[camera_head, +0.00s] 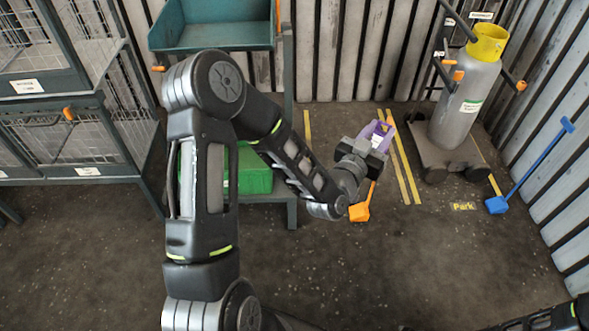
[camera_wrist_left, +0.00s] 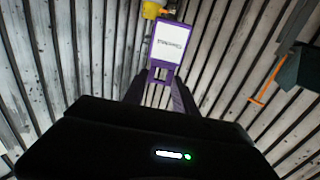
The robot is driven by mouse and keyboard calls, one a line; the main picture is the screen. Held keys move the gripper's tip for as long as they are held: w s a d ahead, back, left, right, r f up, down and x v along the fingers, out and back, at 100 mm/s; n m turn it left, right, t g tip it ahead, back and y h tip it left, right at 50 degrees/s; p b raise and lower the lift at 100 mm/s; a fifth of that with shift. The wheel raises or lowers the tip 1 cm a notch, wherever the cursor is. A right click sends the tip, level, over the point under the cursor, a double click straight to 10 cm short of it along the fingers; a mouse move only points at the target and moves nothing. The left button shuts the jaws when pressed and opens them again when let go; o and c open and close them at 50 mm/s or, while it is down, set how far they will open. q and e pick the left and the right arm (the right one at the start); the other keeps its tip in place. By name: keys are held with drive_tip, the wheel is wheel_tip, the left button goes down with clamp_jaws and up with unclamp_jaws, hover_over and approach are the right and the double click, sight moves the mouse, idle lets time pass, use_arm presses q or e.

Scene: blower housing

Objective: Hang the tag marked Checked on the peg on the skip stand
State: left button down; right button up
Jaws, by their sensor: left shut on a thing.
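A purple tag with a white label (camera_wrist_left: 170,42) is held in my left gripper (camera_head: 368,150). The label's print appears upside down and is too small to read surely. The tag also shows as a purple shape (camera_head: 381,131) in the head view, partly hidden by the fingers. The teal skip (camera_head: 212,36) on its stand (camera_head: 289,90) is at the upper left, left of the gripper and apart from it. A small orange peg end (camera_head: 158,68) shows at the skip's left side. My right gripper is out of view.
A grey gas cylinder (camera_head: 463,105) on a trolley stands at the right. A blue long-handled tool (camera_head: 535,165) leans by the right wall. An orange tool (camera_head: 360,211) is below my left gripper. Wire cages (camera_head: 60,135) stand left; a green box (camera_head: 253,172) is under the skip.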

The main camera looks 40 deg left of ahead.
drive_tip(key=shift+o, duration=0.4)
